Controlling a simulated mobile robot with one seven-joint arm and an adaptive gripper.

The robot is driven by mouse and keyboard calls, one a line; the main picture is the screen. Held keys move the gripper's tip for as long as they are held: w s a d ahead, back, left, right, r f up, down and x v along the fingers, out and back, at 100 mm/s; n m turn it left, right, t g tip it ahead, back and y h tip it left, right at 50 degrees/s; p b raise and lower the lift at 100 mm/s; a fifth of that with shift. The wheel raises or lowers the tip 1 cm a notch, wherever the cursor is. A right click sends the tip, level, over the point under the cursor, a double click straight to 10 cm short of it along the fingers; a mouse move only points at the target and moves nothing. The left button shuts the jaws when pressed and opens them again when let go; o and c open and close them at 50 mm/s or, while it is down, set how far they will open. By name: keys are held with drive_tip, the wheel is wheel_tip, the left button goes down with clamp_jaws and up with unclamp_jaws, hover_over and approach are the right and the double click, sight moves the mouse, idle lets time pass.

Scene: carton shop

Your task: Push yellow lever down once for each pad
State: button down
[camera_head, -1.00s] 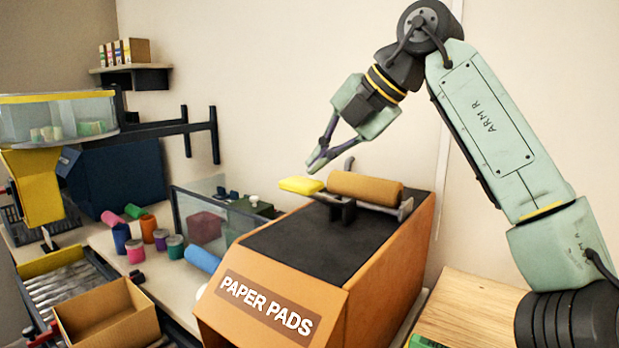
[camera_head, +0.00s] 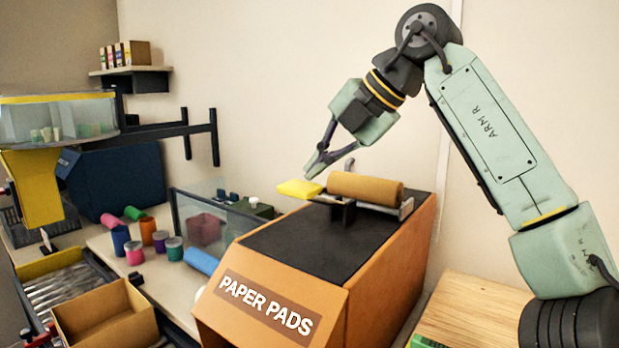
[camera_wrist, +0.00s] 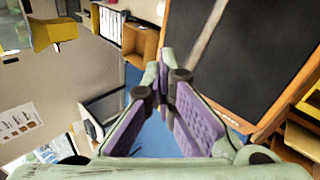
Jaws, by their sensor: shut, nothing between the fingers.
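The yellow lever (camera_head: 299,188) sticks out to the left from the brown roller (camera_head: 365,188) on top of the orange dispenser (camera_head: 375,275) marked PAPER PADS. My gripper (camera_head: 315,172) is shut and empty, with its tips pointing down just above the lever. I cannot tell whether the tips touch it. In the wrist view my gripper's fingers (camera_wrist: 163,60) meet at the tips, and the dispenser's dark top (camera_wrist: 262,55) shows at the right. No loose pad is visible.
Several coloured cylinders (camera_head: 148,232) stand on the bench. A yellow chute (camera_head: 38,185) hangs at the left. A wooden top (camera_head: 470,295) is at the right.

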sight(311, 185)
drive_tip(key=shift+s+a+f+b, duration=0.2)
drive_tip(key=shift+s+f+b, duration=0.05)
drive_tip(key=shift+f+b, duration=0.35)
drive_tip(key=shift+s+a+f+b, duration=0.15)
drive_tip(key=shift+s+f+b, duration=0.1)
drive_tip(key=shift+f+b, duration=0.3)
drive_tip(key=shift+s+a+f+b, duration=0.2)
drive_tip(key=shift+s+f+b, duration=0.05)
drive_tip(key=shift+f+b, duration=0.3)
idle(1.5)
idle(0.5)
drive_tip(key=shift+w+d+r+p, duration=0.15)
drive_tip(key=shift+r+p, duration=0.55)
drive_tip(key=shift+p, duration=0.2)
drive_tip(key=r+p, duration=0.1)
drive_tip(key=w+r+p, duration=0.1)
drive_tip(key=p, duration=0.1)
drive_tip(key=d+r+p, duration=0.1)
drive_tip(key=r+p, duration=0.1)
drive_tip(key=shift+w+d, duration=0.1)
drive_tip(key=shift+w, duration=0.3)
drive_tip(key=shift+f, duration=0.1)
